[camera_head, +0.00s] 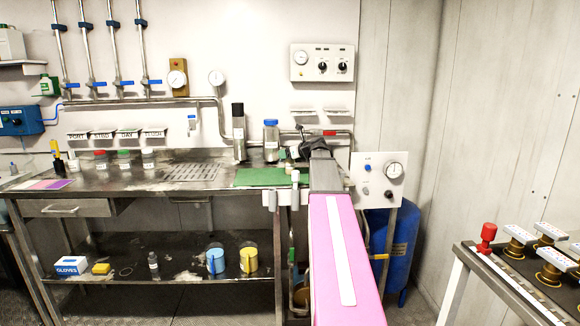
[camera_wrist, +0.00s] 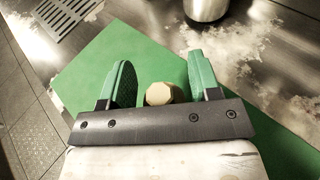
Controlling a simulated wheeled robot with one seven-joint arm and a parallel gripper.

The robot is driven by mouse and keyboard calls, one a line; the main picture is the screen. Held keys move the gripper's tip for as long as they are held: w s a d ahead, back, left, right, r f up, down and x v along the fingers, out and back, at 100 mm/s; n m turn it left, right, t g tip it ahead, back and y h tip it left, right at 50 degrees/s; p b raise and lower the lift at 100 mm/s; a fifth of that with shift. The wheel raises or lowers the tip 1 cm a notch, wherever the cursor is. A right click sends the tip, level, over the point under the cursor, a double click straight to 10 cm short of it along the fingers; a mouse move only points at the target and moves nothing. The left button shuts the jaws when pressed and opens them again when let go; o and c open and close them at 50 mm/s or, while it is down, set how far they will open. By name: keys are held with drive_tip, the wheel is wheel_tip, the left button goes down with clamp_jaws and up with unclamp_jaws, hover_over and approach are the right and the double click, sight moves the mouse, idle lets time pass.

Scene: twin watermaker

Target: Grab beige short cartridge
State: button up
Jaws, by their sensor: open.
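The beige short cartridge (camera_wrist: 160,93) shows in the wrist view as a small pale, faceted end on the green mat (camera_wrist: 92,72). It lies between the two green-padded fingers of my gripper (camera_wrist: 161,68), with a visible gap on each side. My gripper is open and holds nothing. The lower side of the cartridge is hidden by the gripper body, and I cannot tell its height relative to the fingers. In the head view my arm reaches over the right part of the bench, and the green mat (camera_head: 250,177) shows to its left.
A dark-topped cylinder (camera_head: 239,132) and a blue-capped container (camera_head: 271,140) stand behind the mat. A metal cylinder (camera_wrist: 206,8) is close beyond the fingers. A gauge panel (camera_head: 379,179) is to the right. Several small jars stand left of a drain grate (camera_head: 192,172).

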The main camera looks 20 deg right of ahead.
drive_tip(key=shift+a+f, duration=0.1)
clamp_jaws()
idle(0.3)
